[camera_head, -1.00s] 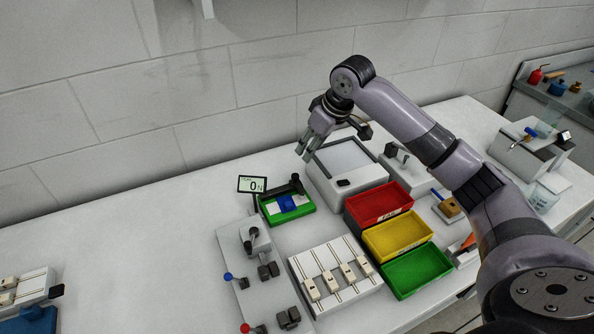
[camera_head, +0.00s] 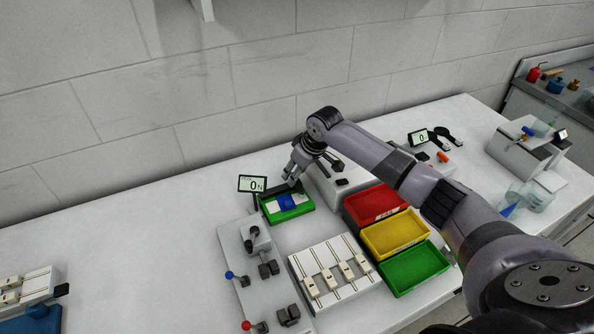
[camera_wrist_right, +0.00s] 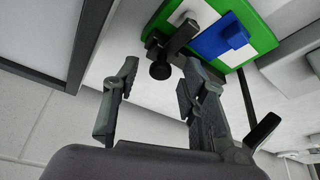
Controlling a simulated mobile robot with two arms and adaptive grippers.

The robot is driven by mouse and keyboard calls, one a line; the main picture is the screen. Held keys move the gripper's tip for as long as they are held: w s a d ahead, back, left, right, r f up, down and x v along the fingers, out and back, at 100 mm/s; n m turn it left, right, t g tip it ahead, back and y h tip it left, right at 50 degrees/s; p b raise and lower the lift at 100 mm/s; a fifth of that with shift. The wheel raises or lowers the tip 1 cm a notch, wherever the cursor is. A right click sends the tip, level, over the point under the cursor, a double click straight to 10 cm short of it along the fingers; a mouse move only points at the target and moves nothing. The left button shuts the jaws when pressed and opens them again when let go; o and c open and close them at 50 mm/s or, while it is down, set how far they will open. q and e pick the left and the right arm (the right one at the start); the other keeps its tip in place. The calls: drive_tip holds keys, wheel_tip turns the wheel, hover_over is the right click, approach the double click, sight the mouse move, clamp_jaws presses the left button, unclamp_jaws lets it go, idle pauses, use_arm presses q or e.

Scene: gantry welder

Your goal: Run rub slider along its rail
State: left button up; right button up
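The rub device has a green base (camera_head: 301,211) with a white strip and a blue block (camera_head: 287,202), below the wall side of the bench. Its dark slider bar with a round black knob (camera_wrist_right: 160,70) shows at the edge of the green base (camera_wrist_right: 262,18) in the wrist view. My right gripper (camera_head: 291,178) is just above the base's far end. Its fingers (camera_wrist_right: 162,76) are apart, with the knob seen in the gap between the tips; I cannot tell whether they touch it. My left gripper is out of view.
A display reading 0 N (camera_head: 252,185) stands directly left of the green base. A light grey box (camera_head: 325,187) is close on the right, then red (camera_head: 372,222), yellow (camera_head: 415,235) and green (camera_head: 440,262) bins. A slider panel (camera_head: 307,258) lies in front.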

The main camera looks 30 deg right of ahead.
clamp_jaws()
idle(0.3)
idle(0.5)
